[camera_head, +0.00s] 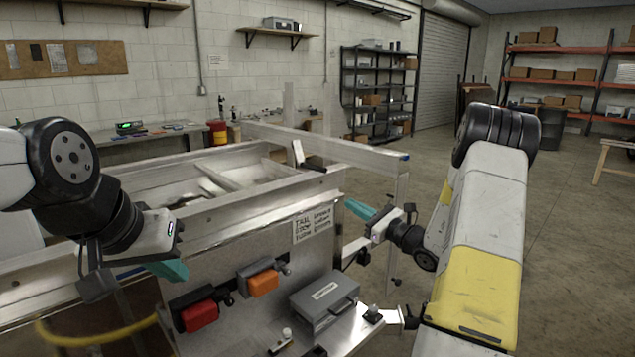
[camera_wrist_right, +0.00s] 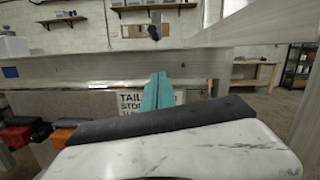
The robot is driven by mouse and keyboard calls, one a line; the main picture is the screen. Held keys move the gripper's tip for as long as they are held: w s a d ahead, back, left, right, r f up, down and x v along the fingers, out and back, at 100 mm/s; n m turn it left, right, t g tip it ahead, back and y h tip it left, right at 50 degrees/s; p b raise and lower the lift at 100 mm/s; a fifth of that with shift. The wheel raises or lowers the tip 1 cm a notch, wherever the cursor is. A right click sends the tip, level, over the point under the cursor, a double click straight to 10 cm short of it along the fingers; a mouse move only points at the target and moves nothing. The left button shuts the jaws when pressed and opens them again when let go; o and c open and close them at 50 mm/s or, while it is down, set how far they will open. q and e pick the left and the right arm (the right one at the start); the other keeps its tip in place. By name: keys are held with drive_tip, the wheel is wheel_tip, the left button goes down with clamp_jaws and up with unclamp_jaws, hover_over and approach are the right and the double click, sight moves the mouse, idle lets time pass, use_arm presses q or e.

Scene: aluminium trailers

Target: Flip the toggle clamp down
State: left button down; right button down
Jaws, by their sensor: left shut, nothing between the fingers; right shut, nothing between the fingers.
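A small upright piece with a dark base (camera_head: 298,153) stands on the near rail of the aluminium trailer in the head view; it may be the toggle clamp, but is too small to be sure. In the right wrist view a dark upright piece (camera_wrist_right: 155,27) shows beyond the fingertips, above the rail; I cannot tell if it is the same part. My right gripper (camera_head: 358,209) has its teal fingers shut and empty beside the trailer's front corner; they also show together in the wrist view (camera_wrist_right: 158,92). My left gripper (camera_head: 170,270) is shut and empty, left of the front panel.
The trailer's front panel (camera_head: 318,258) carries a lettered sign (camera_head: 312,224), a red box (camera_head: 200,317) and an orange box (camera_head: 263,283). A grey case (camera_head: 325,300) sits low in front. A long aluminium beam (camera_head: 325,146) crosses behind.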

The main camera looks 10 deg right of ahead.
drive_tip(key=w+a+r, duration=0.5)
drive_tip(key=w+a, duration=0.1)
drive_tip(key=w, duration=0.1)
drive_tip(key=shift+w+a+r, duration=0.3)
drive_tip(key=shift+w+a, duration=0.05)
drive_tip(key=shift+r, duration=0.15)
idle(0.3)
